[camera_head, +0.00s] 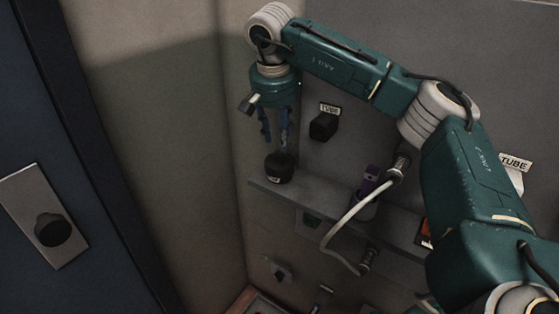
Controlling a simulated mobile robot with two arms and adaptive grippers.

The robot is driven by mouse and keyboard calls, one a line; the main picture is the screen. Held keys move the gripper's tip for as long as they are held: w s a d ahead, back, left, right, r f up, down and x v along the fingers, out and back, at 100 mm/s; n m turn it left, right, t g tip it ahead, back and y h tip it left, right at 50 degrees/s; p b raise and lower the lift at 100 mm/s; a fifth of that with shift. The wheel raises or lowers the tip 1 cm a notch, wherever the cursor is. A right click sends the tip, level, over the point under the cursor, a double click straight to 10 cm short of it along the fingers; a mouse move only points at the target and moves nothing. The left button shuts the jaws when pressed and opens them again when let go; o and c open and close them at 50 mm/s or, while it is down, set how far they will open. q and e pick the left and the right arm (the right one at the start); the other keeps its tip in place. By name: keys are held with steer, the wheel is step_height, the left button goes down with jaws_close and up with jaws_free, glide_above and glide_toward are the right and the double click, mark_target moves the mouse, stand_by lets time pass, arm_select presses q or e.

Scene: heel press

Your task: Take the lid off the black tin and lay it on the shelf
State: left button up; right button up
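The black tin (279,169) stands upright at the left end of the grey shelf (321,193). It is small and dark, and I cannot tell its lid apart from its body. My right gripper (275,147) points down just above the tin. Its blue fingers are apart with a gap between them, and nothing shows between them. The fingertips look close to the tin's top, but I cannot tell whether they touch it. My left gripper is not in view.
A black knob (323,127) sits on the wall under a label. My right arm covers the shelf's right part. Bare shelf lies between tin and cup.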

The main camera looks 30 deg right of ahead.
mark_target(280, 153)
steer(key=p+x, duration=0.1)
steer(key=x, duration=0.3)
steer(key=shift+s+f, duration=0.1)
steer(key=shift+f, duration=0.2)
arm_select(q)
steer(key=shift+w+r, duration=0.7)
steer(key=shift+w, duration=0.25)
arm_select(e)
steer(key=shift+f, duration=0.35)
steer(key=shift+c, duration=0.6)
steer(key=c, duration=0.5)
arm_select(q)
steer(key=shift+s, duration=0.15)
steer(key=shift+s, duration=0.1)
arm_select(e)
steer(key=shift+r, duration=0.15)
